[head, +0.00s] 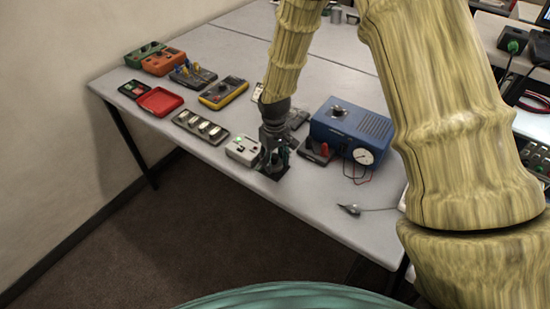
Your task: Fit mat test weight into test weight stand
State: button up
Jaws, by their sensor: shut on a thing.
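My gripper (273,160) points down over a small dark mat (286,176) near the table's front edge. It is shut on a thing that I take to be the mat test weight. The fingers hide most of that weight, and I cannot tell whether it touches the mat. A dark oblong stand with several pale metal pieces in a row, seemingly the test weight stand (219,139), lies to the left of my gripper, apart from it. I cannot make out an empty place in the stand at this size.
A pale grey box (242,150) with a green light stands close left of my gripper. A blue device (350,131) with a dial is to the right. A yellow meter (223,92) and an open red case (160,101) lie farther left. The front right table top is mostly bare.

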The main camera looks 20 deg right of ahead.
aim_at(275, 156)
jog(key=shift+f, duration=0.3)
jog(key=o, duration=1.5)
jog(key=shift+c, duration=0.2)
jog(key=shift+r, duration=0.15)
notch_tip(275, 156, up, 12)
jog(key=b, duration=0.4)
jog(key=shift+r, duration=0.15)
